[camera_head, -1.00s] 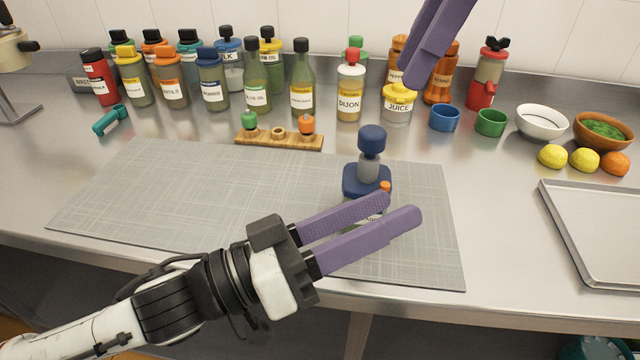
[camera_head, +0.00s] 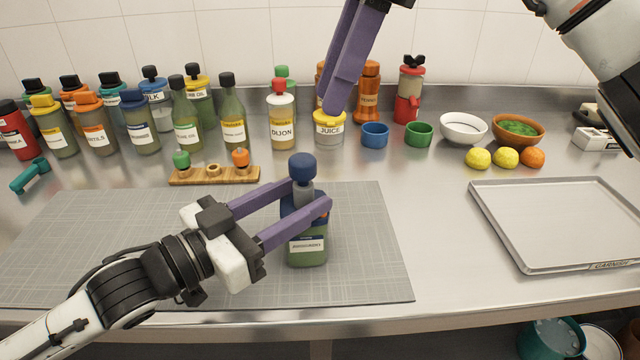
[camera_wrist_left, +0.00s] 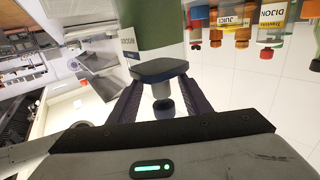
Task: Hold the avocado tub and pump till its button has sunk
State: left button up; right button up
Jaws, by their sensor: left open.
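The avocado tub (camera_head: 307,255) is a green bottle with a white label, dark-blue shoulders and a blue pump button (camera_head: 302,167) on a grey stem. It stands upright on the grey mat, and the button sits high above the shoulders. My left gripper (camera_head: 309,190) is open, with its purple fingers on either side of the tub's upper part. In the left wrist view the tub (camera_wrist_left: 153,30) appears upside down, its blue shoulders between the fingers. Contact cannot be told. My right gripper (camera_head: 333,112) hangs beyond and above the tub, fingers together, empty.
The cutting mat (camera_head: 375,270) is otherwise clear. Several labelled bottles stand along the back, including Dijon (camera_head: 283,125) and juice (camera_head: 328,138). A wooden rack (camera_head: 214,176) lies behind the mat. A metal tray (camera_head: 550,225) and citrus fruit (camera_head: 505,157) are at the right.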

aim_at(325, 192)
pick_arm(q)
jog(key=x, duration=0.5)
jog(key=shift+w+d, duration=0.15)
jog(key=shift+d, duration=0.1)
jog(key=shift+c, duration=0.4)
grip_shut()
jog(key=c, duration=0.8)
grip_release()
grip_shut()
pick_arm(e)
jog(key=shift+o, duration=0.2)
